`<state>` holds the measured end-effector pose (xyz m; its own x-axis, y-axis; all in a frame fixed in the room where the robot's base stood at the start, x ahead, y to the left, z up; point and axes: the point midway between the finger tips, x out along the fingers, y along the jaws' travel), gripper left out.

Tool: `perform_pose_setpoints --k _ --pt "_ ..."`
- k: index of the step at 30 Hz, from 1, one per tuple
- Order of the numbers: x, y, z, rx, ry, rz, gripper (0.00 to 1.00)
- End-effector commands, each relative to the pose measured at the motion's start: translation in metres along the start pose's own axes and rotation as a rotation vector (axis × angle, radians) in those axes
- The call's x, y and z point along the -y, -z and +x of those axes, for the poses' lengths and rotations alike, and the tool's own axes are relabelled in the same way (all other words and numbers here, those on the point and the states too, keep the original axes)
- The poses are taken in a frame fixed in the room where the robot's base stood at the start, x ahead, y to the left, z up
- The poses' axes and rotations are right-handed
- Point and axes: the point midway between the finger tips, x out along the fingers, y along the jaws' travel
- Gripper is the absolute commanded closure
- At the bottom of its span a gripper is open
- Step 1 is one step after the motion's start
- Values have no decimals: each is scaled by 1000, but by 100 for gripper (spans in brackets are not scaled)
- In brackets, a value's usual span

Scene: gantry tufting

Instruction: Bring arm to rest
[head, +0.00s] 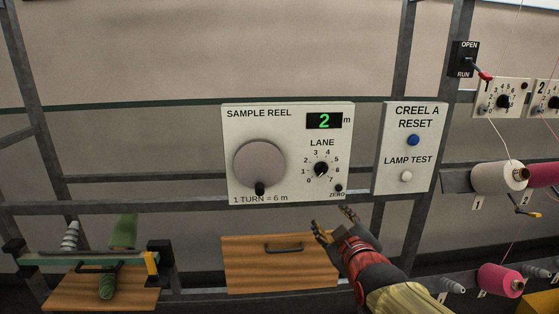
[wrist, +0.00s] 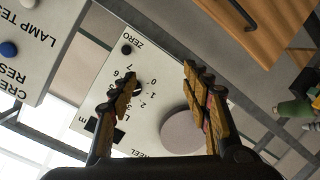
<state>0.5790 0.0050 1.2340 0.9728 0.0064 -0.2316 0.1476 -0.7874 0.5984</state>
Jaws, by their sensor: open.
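My gripper (head: 335,226) is open and empty in the head view, just below the lower right corner of the sample reel panel (head: 288,112). My arm reaches up to it from the bottom right. In the wrist view my gripper (wrist: 165,85) shows two spread fingers with nothing between them, and the panel behind (wrist: 150,70) appears upside down. The panel has a round crank disc (head: 259,164), a green display (head: 324,121) reading 2 m, a lane knob (head: 320,169) and a small zero button (head: 338,188).
A creel reset panel (head: 428,148) with blue and white buttons is to the right. A rack with a green cone (head: 124,232) is at the lower left. Grey frame bars surround the panels.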

Motion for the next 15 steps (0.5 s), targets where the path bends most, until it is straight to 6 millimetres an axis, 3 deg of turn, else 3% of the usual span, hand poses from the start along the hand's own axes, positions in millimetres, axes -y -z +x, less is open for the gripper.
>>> perform_pose_setpoints --k 1,5,9,15 --pt "18 -22 -6 77 59 66 52" --pt "58 -72 -42 296 184 252 52" --pt "92 -116 -103 539 264 429 52" --pt "119 -154 -199 819 298 595 52"
